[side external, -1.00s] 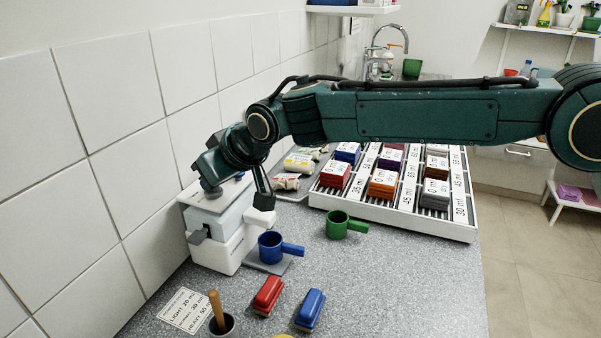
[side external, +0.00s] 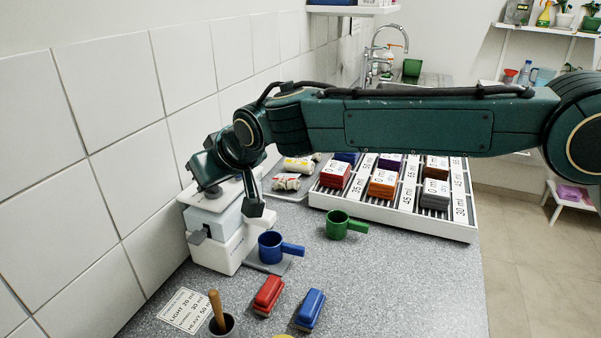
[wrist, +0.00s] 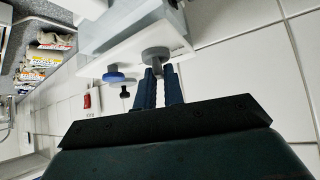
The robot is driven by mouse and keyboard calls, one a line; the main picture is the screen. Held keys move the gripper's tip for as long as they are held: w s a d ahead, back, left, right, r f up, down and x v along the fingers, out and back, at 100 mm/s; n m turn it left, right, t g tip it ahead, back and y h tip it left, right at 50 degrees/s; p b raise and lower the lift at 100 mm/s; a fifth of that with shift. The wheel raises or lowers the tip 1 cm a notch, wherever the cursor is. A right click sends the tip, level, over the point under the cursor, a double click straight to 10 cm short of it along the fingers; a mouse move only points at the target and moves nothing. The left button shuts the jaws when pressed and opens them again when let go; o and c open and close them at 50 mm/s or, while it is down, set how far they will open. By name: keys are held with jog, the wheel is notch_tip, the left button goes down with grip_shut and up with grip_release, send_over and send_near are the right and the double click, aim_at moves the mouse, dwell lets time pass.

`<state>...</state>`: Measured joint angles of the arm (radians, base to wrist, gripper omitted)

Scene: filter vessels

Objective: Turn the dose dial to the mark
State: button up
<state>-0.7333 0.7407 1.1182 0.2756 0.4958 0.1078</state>
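In the wrist view a grey round dial (wrist: 157,53) stands out from the white panel (wrist: 125,57) of the dosing machine. My gripper (wrist: 160,71) is right at this dial, with its two dark blue fingers apart and a narrow gap between them. I cannot tell whether they press on the dial. The mark is not readable.
A blue cup (side external: 270,247) stands at the machine's front, with a green cup (side external: 337,226) to its right. A white rack (side external: 425,226) stands right.

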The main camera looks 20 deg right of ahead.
jog(key=shift+o, duration=1.1)
jog(key=shift+r, duration=0.15)
jog(key=shift+r, duration=2.85)
jog(key=shift+d, duration=0.1)
